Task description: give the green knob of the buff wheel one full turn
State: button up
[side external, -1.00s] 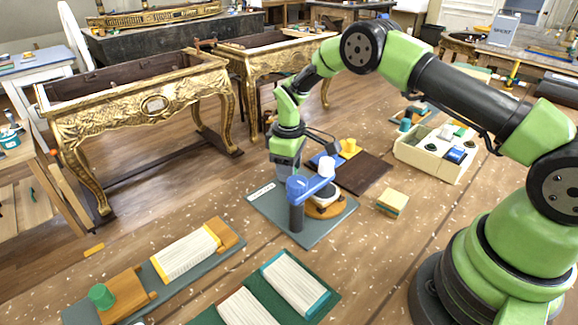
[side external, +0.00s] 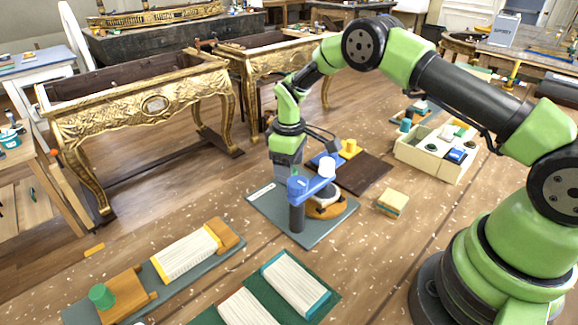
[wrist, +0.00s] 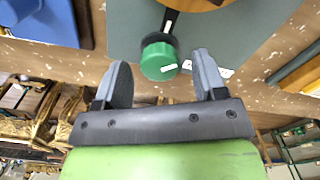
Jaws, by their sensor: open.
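The buff wheel (side external: 326,211) is a tan-orange disc on a grey plate (side external: 322,235) in the side view, partly covered by a blue arm on a dark post (side external: 297,217). In the wrist view only its edge (wrist: 200,3) shows at the top. The green knob (wrist: 159,63) sits at the end of a black crank near a white label. My gripper (wrist: 163,70) is open, one finger on each side of the knob in the picture, with gaps showing. Whether the fingers are at knob height I cannot tell. In the side view, my gripper's fingers and this knob are hidden.
A yellow block (side external: 393,202) lies right of the plate. A cream box (side external: 438,150) stands beyond it. A brown board (side external: 362,173) lies behind. Gilt console frames stand behind.

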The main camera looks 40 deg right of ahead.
notch_tip(320, 180, up, 9)
jog(key=shift+r, duration=0.2)
dwell(0.3)
notch_tip(320, 180, down, 10)
jog(key=n, duration=0.6)
jog(key=shift+r, duration=0.1)
jog(key=c, duration=0.9)
